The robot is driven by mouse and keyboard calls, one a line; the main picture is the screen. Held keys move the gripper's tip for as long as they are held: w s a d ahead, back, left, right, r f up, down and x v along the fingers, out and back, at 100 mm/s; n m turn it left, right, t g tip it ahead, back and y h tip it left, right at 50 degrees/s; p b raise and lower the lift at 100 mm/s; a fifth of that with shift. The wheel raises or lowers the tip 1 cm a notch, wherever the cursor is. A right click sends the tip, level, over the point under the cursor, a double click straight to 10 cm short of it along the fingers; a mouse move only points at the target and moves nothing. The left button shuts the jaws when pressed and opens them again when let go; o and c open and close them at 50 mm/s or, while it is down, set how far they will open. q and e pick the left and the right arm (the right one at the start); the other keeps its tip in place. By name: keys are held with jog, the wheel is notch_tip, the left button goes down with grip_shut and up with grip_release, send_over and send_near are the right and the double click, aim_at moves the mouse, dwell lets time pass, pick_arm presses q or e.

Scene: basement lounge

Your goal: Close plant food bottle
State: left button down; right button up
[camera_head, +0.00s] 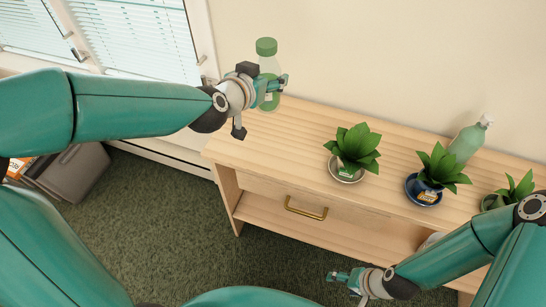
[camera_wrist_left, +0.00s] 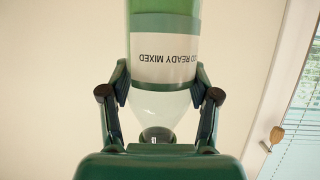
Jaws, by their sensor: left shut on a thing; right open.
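The plant food bottle (camera_head: 268,66) is clear with green liquid low in it and a green cap (camera_head: 266,46) on top. It stands upright in the air above the cabinet's left end. My left gripper (camera_head: 275,83) is shut on it. In the left wrist view the bottle (camera_wrist_left: 164,60) appears upside down, its label held between the fingers and its narrow end partly hidden by the gripper. How tightly the cap sits cannot be told. My right gripper (camera_head: 340,277) is open and empty, low in front of the cabinet.
The wooden cabinet (camera_head: 290,140) carries several potted plants, including one in a white pot (camera_head: 346,172) and one in a blue pot (camera_head: 424,190). A green spray bottle (camera_head: 467,140) stands behind them. The cabinet top's left end is clear.

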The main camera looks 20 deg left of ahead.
aim_at(268, 96)
pick_arm(q)
jog(key=shift+r, duration=0.1)
notch_tip(268, 96, down, 6)
jog(key=shift+r+b, duration=0.1)
jog(key=shift+b, duration=1.05)
notch_tip(268, 96, down, 10)
jog(key=shift+f+b, duration=0.2)
jog(key=shift+b, duration=0.15)
jog(key=shift+f, duration=1.95)
jog(key=shift+r, duration=0.1)
